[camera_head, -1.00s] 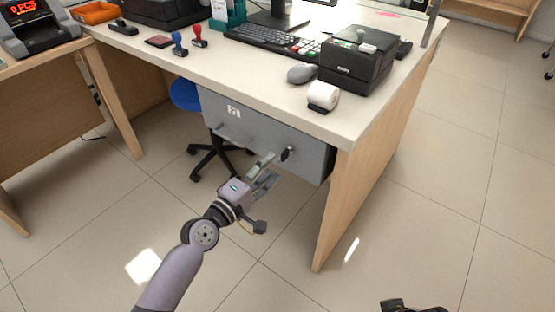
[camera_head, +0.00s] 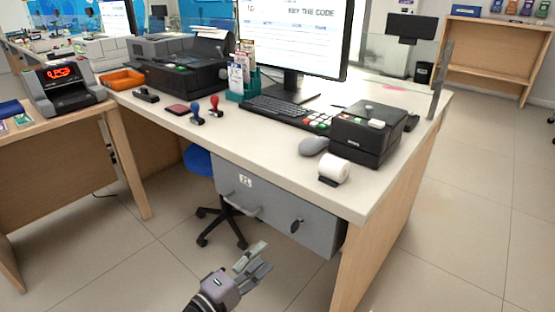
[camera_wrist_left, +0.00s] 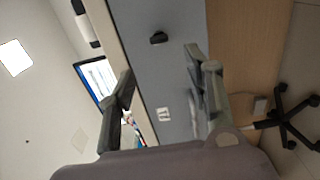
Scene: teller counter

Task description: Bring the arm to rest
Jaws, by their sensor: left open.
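My left gripper (camera_head: 254,262) is open and empty, low in front of the teller counter (camera_head: 372,192) in the head view. Its two grey fingers point up and to the right, below the grey drawer unit (camera_head: 272,207) under the counter top. The left wrist view shows both fingers (camera_wrist_left: 165,85) spread apart with nothing between them. Past them is the grey drawer front (camera_wrist_left: 172,62) with a dark knob (camera_wrist_left: 158,38) and a small white label. My right gripper is not in view.
A blue office chair (camera_head: 198,160) stands under the counter, left of the drawer. On the counter are a monitor (camera_head: 300,35), a keyboard (camera_head: 280,108), a black printer (camera_head: 366,134) and a paper roll (camera_head: 334,168). A side desk (camera_head: 60,125) stands at left.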

